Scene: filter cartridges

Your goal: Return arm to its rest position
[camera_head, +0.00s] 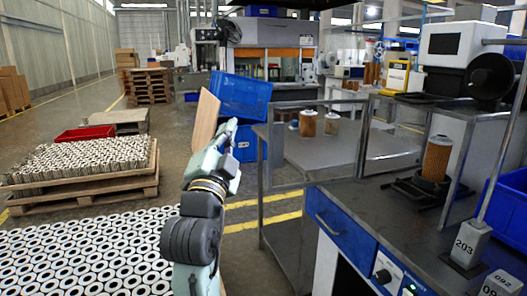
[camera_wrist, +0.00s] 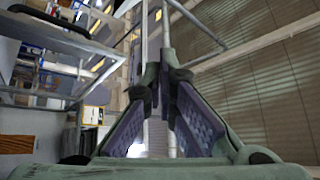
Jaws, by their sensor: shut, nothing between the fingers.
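My arm is raised and folded in the head view, with my gripper (camera_head: 230,128) at its upper end, in front of the blue crates and left of the grey work surface. In the wrist view, the two fingers of my gripper (camera_wrist: 166,78) come together at their tips with nothing between them. An orange filter cartridge (camera_head: 437,158) stands upright in a dark holder on the right bench, well apart from my gripper. Two more filter cartridges, one larger (camera_head: 308,122) and one smaller (camera_head: 332,123), stand on the grey surface behind the metal frame.
The bench (camera_head: 400,215) with a blue drawer front fills the right side. Blue crates (camera_head: 240,96) and a brown board (camera_head: 204,120) stand behind my arm. Pallets of white-topped cylinders (camera_head: 85,165) lie at left. Open floor (camera_head: 80,103) runs along the far left.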

